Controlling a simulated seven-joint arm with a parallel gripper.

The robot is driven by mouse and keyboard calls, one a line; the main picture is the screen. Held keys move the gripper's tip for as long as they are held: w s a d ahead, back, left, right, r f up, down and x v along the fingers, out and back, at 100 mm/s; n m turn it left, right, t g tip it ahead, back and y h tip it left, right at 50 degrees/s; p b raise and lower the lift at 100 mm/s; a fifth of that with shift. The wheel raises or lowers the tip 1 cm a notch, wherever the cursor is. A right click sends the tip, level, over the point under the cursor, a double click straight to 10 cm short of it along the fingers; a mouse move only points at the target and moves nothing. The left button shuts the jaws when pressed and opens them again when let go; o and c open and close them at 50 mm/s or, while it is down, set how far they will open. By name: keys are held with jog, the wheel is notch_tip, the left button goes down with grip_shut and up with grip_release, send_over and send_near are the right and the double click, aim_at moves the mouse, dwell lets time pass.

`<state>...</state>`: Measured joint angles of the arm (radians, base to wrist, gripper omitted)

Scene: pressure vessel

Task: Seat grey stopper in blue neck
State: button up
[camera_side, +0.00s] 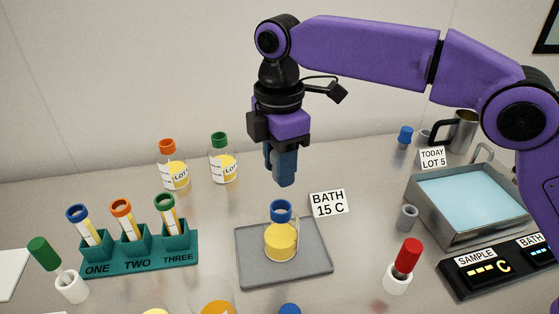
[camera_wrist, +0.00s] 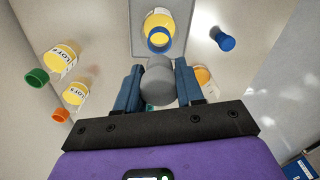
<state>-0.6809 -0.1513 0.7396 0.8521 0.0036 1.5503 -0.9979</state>
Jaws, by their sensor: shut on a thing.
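A flask with yellow liquid (camera_side: 280,241) and a blue neck (camera_side: 281,211) stands upright on a grey tray (camera_side: 251,274). In the wrist view its blue neck (camera_wrist: 159,40) shows at the top, open towards the camera. My gripper (camera_side: 281,180) points down above and slightly behind the neck, apart from it. In the wrist view my gripper (camera_wrist: 158,88) is shut on the grey stopper (camera_wrist: 158,80), a rounded cylinder between the two blue fingers. The stopper cannot be made out in the side view, where the fingers hide it.
Two capped bottles (camera_side: 173,165) stand behind. A BATH 15 C sign (camera_side: 328,203) is close behind the tray. A metal water bath (camera_side: 460,238) and a red-topped holder (camera_side: 397,279) stand right. A blue cap (camera_wrist: 223,39) lies beside the tray.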

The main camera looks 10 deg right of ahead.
jog(key=shift+f, duration=2.8)
jog(key=shift+f, duration=1.05)
jog(key=o, duration=1.1)
jog(key=shift+r, duration=0.1)
notch_tip(320, 180, up, 11)
jog(key=shift+r, duration=0.45)
